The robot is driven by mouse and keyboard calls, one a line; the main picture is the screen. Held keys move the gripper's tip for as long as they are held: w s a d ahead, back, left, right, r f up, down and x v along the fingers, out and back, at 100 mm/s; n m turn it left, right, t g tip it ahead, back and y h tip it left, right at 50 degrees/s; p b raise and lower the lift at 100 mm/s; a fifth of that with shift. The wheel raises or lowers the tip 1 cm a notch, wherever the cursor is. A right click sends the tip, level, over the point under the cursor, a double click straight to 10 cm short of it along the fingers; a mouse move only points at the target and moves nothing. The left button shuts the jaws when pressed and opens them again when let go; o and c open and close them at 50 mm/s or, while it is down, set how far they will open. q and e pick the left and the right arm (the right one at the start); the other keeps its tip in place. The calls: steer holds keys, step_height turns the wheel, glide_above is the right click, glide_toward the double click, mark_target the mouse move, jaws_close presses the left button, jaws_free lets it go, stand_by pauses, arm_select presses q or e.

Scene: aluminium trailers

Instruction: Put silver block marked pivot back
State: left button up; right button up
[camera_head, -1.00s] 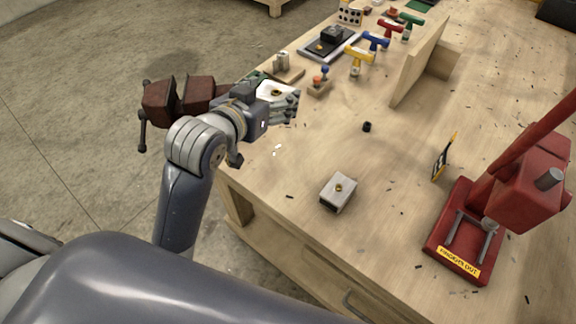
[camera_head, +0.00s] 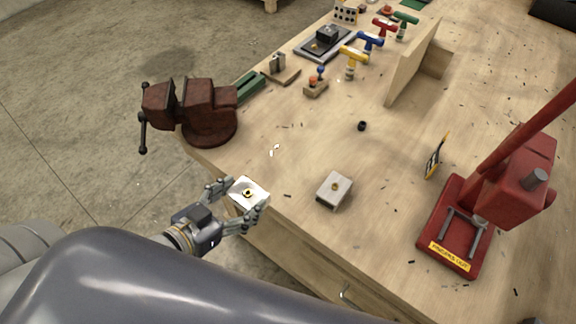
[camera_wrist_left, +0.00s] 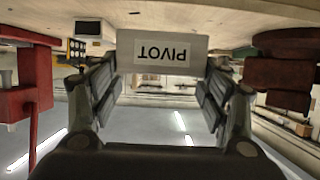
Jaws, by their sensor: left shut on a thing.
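The silver block marked PIVOT (camera_head: 248,193) is in my left gripper (camera_head: 237,205), just off the near-left edge of the bench in the head view. The block has a brass-coloured ring with a dark hole on top. In the left wrist view the block (camera_wrist_left: 190,46) shows its PIVOT label upside down, between the two fingers (camera_wrist_left: 162,88). A second silver block (camera_head: 334,189) with a brass spot on top sits on the bench to the right of the held one; no label shows on it. My right gripper is not in view.
A dark red vise (camera_head: 205,112) stands at the bench's left edge, beyond my left gripper. A black cap (camera_head: 362,126) lies mid-bench. An upright wooden board (camera_head: 413,62) and coloured T-handles stand farther back.

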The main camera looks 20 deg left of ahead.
arm_select(q)
steer(key=w+d+p, duration=0.1)
steer(key=w, duration=0.3)
steer(key=w+d+p, duration=0.1)
steer(key=w+d, duration=0.1)
steer(key=w, duration=0.3)
steer(key=w+d+f+p, duration=0.1)
steer(key=w+p, duration=0.1)
steer(key=w, duration=0.3)
steer(key=shift+w+d+f, duration=0.1)
steer(key=shift+d, duration=0.3)
steer(key=shift+w+d, duration=0.15)
steer(key=shift+w, duration=0.4)
step_height(320, 180, down, 3)
steer(key=shift+s+f+p, duration=0.1)
steer(key=shift+f+p, duration=0.05)
steer(key=shift+p, duration=0.5)
steer(key=shift+f, duration=0.2)
steer(key=shift+f, duration=0.15)
steer(key=o, duration=1.4)
steer(key=shift+s, duration=0.1)
